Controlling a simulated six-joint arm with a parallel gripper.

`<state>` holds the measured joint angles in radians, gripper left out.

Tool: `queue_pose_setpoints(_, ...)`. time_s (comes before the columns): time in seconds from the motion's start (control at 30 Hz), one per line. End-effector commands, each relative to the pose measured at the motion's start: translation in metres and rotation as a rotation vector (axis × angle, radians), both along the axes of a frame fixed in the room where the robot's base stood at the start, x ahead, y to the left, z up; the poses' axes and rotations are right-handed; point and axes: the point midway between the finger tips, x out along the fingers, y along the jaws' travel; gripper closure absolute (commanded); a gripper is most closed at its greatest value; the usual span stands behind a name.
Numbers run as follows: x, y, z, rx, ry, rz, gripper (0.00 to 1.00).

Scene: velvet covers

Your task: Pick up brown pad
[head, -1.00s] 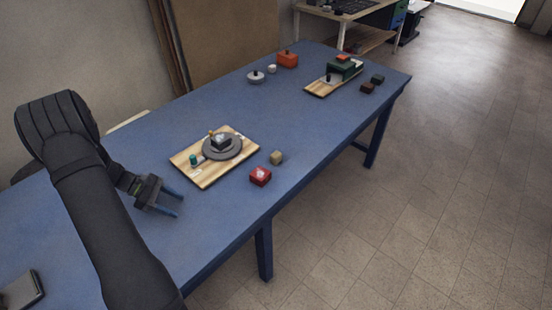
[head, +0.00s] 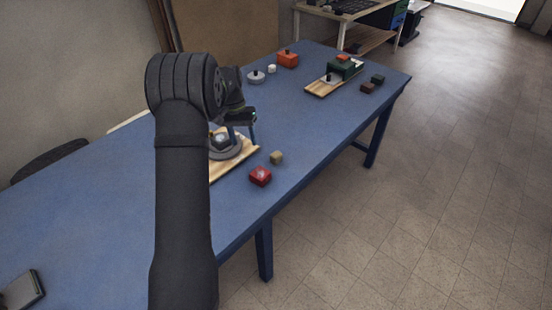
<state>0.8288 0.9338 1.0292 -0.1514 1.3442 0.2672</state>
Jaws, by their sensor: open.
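A small dark brown block (head: 367,87), which looks like the brown pad, lies on the blue table toward its far right edge. It is beside a dark green block (head: 377,79). A small tan block (head: 276,157) sits nearer, right of the near wooden board (head: 233,166). My gripper (head: 242,142) is open with its fingers pointing down, over or in front of the grey round disc (head: 228,153) on that board. It is well apart from the dark brown block. My arm hides the board's left part.
A far wooden board (head: 318,88) bears a green box (head: 342,69). An orange box (head: 288,59), a grey lidded dish (head: 256,77) and a small white piece (head: 272,69) stand at the back. The table between the boards is clear.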

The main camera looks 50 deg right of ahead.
Motion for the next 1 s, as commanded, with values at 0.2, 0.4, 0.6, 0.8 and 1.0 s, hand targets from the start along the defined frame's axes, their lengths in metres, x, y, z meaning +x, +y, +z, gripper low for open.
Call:
queue_pose_setpoints(0.2,-0.044,-0.076,0.047,-0.06,-0.163,-0.391,0.45)
queue_pose_setpoints(0.4,-0.057,-0.095,0.056,-0.074,-0.21,-0.503,0.45)
queue_pose_setpoints(0.6,-0.057,-0.095,0.019,-0.071,-0.207,-0.505,0.45)
queue_pose_setpoints(0.8,-0.057,-0.094,-0.025,-0.071,-0.207,-0.503,0.45)
queue_pose_setpoints(1.0,-0.057,-0.095,-0.055,-0.073,-0.209,-0.501,0.45)
